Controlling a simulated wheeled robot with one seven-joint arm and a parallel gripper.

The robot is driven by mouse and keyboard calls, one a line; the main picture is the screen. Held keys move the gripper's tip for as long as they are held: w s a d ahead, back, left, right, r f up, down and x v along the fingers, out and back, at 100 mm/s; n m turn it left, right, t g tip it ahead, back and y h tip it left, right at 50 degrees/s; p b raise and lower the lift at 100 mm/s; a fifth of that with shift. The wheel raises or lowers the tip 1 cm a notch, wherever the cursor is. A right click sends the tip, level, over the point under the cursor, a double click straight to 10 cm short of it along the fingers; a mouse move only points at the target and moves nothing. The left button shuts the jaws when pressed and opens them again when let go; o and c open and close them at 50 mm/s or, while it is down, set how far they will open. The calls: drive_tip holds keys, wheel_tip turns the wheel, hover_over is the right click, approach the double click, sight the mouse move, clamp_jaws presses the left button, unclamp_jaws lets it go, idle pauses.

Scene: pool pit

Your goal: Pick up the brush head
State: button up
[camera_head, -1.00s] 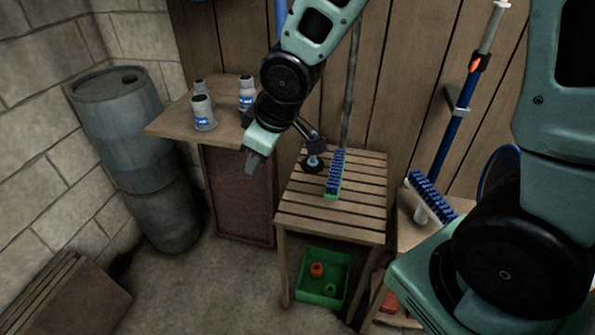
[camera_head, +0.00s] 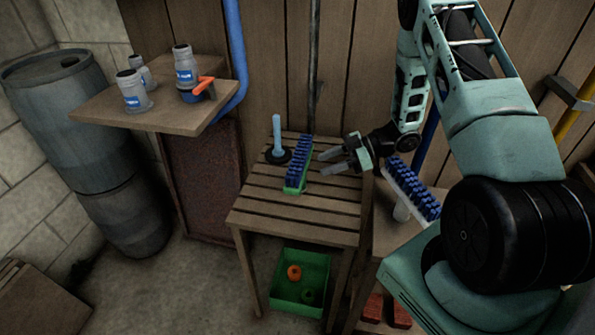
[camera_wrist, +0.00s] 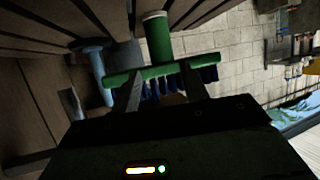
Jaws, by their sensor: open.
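The brush head (camera_head: 298,166) has a green body and blue bristles. It lies on the slatted wooden table, bristles showing toward the head camera. My gripper (camera_head: 328,162) is open and empty, just right of the brush head, its fingers pointing left toward it. In the wrist view the brush head (camera_wrist: 165,72) shows as a green bar with blue bristles below and a green socket with a pale end above. The gripper's fingers (camera_wrist: 162,90) overlap the bar in that picture. I cannot tell the exact gap or whether they touch.
A plunger with a light blue handle (camera_head: 277,136) stands left of the brush head. A second, white-backed brush (camera_head: 412,187) is at the right. A green crate (camera_head: 301,283) sits below the slatted table (camera_head: 257,207). Bottles stand on the left shelf (camera_head: 178,121).

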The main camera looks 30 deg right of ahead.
sight(304, 154)
drive_tip(key=shift+f+b, duration=0.3)
drive_tip(key=shift+f, duration=0.5)
drive_tip(key=x, duration=0.7)
drive_tip(key=shift+a+p, duration=0.15)
drive_tip(key=shift+p, duration=0.25)
drive_tip(key=shift+r, duration=0.1)
clamp_jaws()
drive_tip(key=shift+r, duration=5)
drive_tip(key=shift+a, duration=0.1)
